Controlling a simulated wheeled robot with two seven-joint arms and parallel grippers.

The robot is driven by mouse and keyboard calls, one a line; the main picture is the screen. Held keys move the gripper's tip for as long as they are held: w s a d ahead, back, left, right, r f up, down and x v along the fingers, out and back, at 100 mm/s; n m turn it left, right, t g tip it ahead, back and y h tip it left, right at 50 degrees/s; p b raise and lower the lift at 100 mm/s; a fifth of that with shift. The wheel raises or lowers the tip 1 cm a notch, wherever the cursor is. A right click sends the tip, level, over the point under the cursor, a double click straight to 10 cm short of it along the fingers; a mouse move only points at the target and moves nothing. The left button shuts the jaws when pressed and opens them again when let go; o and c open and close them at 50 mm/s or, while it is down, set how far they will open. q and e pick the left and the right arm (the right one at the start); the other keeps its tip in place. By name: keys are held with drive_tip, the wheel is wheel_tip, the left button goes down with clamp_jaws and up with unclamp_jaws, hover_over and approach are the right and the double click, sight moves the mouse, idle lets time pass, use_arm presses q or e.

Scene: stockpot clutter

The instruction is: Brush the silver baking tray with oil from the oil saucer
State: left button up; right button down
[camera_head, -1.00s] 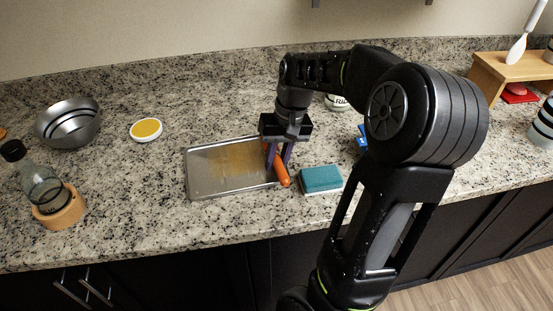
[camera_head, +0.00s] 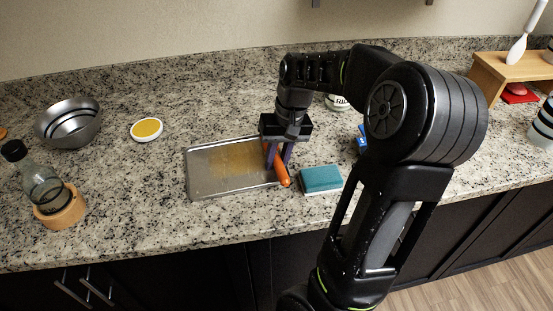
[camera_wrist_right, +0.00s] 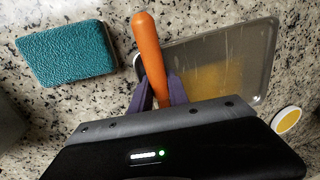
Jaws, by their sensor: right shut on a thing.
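The silver baking tray (camera_head: 205,181) lies flat on the counter, with a yellow oily patch over its middle and right; it also shows in the right wrist view (camera_wrist_right: 225,41). My right gripper (camera_head: 278,164) is shut on the orange handle of a brush (camera_head: 284,180) at the tray's right end. The handle also shows in the right wrist view (camera_wrist_right: 148,45); the brush's bristles are hidden. The oil saucer (camera_head: 146,129), white with yellow oil, stands behind and left of the tray; its edge shows in the right wrist view (camera_wrist_right: 286,120). My left gripper is not in view.
A teal sponge (camera_head: 321,179) lies close to the tray's right side. A metal bowl (camera_head: 68,124) and a bottle in a wooden holder (camera_head: 62,212) stand at the left. A wooden stand (camera_head: 510,68) is at the far right. Counter between saucer and tray is clear.

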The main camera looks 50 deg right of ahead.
sight(215, 182)
idle(0.7)
drive_tip(key=shift+w+a, duration=0.25)
drive_tip(key=shift+a, duration=0.1)
drive_tip(key=shift+w+a+p, duration=0.2)
drive_tip(key=shift+w+a, duration=0.35)
drive_tip(key=shift+a, duration=0.3)
drive_tip(key=shift+w+a+p, duration=0.2)
drive_tip(key=shift+w+a, duration=0.35)
drive_tip(key=shift+a, duration=0.3)
drive_tip(key=shift+w+a+p, duration=0.1)
drive_tip(key=shift+w+a, duration=0.35)
drive_tip(key=shift+a, duration=0.25)
drive_tip(key=shift+w+a+p, duration=0.1)
drive_tip(key=shift+w+a, duration=0.3)
drive_tip(key=shift+a, duration=0.25)
drive_tip(key=shift+w+a+p, duration=0.1)
drive_tip(key=shift+w+a, duration=0.35)
drive_tip(key=shift+a, duration=0.25)
drive_tip(key=shift+w+a, duration=0.55)
drive_tip(key=shift+a, duration=0.25)
drive_tip(key=shift+w+a, duration=0.5)
drive_tip(key=shift+a, duration=0.3)
drive_tip(key=shift+w+a+p, duration=0.3)
drive_tip(key=shift+w+a, duration=0.05)
drive_tip(key=shift+a, duration=0.1)
